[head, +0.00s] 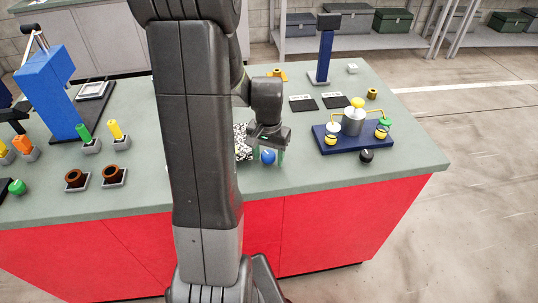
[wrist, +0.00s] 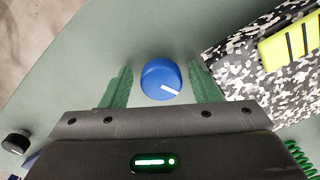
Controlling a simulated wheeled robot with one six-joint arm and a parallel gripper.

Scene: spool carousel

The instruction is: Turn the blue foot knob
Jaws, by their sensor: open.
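The blue foot knob (wrist: 160,79) is a round blue cap with a white pointer line, seen from above in the wrist view. The line points to the lower right there. My gripper (wrist: 162,85) is open, with one green finger on each side of the knob. Small gaps show between the knob and the fingers. In the head view the knob (head: 268,156) shows under my gripper (head: 268,153) near the front edge of the bench. My arm column hides part of the bench to its left.
A black-and-white speckled block (wrist: 270,70) with a yellow striped part (wrist: 292,44) stands close to the right finger in the wrist view. A black knob (head: 366,155) and a navy carousel base (head: 330,147) stand to the right on the green bench (head: 410,150).

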